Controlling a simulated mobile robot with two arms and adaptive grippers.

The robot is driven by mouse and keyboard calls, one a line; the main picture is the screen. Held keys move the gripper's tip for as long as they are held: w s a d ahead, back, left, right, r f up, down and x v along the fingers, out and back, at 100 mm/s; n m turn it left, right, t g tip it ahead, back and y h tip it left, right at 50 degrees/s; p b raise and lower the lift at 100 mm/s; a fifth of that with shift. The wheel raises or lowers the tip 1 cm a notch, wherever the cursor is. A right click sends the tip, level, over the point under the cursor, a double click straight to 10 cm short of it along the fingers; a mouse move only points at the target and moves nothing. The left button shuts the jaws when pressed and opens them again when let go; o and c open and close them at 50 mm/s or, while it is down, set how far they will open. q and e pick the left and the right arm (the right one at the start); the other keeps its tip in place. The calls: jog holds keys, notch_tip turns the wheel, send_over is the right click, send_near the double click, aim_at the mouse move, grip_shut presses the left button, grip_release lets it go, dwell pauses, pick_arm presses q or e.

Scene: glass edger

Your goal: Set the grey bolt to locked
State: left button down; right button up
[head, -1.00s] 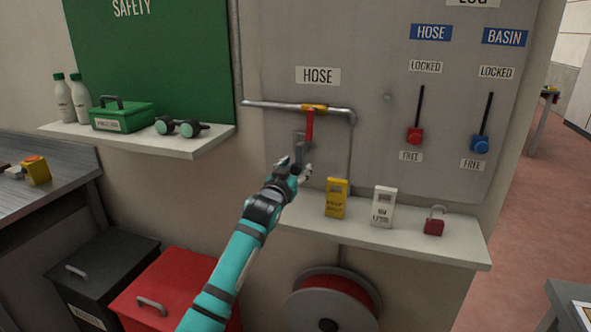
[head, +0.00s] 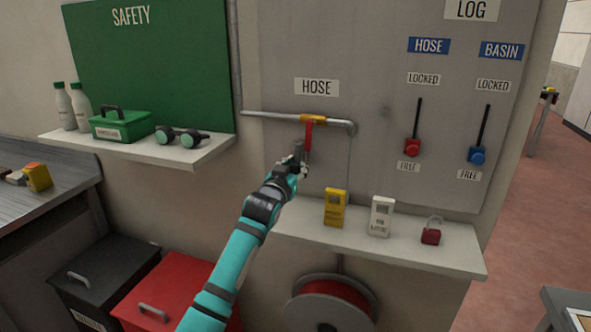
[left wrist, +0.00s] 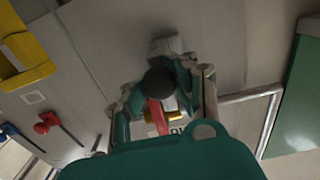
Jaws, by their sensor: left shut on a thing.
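The grey bolt (head: 299,147) is on the grey panel below the HOSE valve, beside its red lever (head: 309,136). My left gripper (head: 301,165) is at the bolt's lower end and partly hides it. In the left wrist view a dark round knob (left wrist: 160,82) is between the fingers, with a grey block (left wrist: 165,45) beyond it. My left gripper is shut on this knob, which looks like part of the bolt. The red lever hangs down from the yellow valve body (head: 313,119). No mark on the bolt's position can be read. My right gripper is out of view.
A shelf (head: 440,255) below holds a yellow tag (head: 335,208), a white tag (head: 381,216) and a red padlock (head: 431,232). Red (head: 412,147) and blue (head: 479,154) sliders, marked LOCKED above and FREE below, are to the right. A hose reel (head: 333,303) is underneath.

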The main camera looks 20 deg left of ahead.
pick_arm(q)
notch_tip(320, 180, up, 2)
jog(key=shift+r, duration=0.1)
jog(key=c, duration=1.6)
grip_release()
jog(key=o, duration=0.6)
jog(key=shift+s+r, duration=0.1)
jog(key=shift+s, duration=0.3)
jog(key=shift+w+f, duration=0.15)
jog(key=shift+f, duration=0.05)
jog(key=s, duration=1.2)
jog(key=shift+a, duration=0.25)
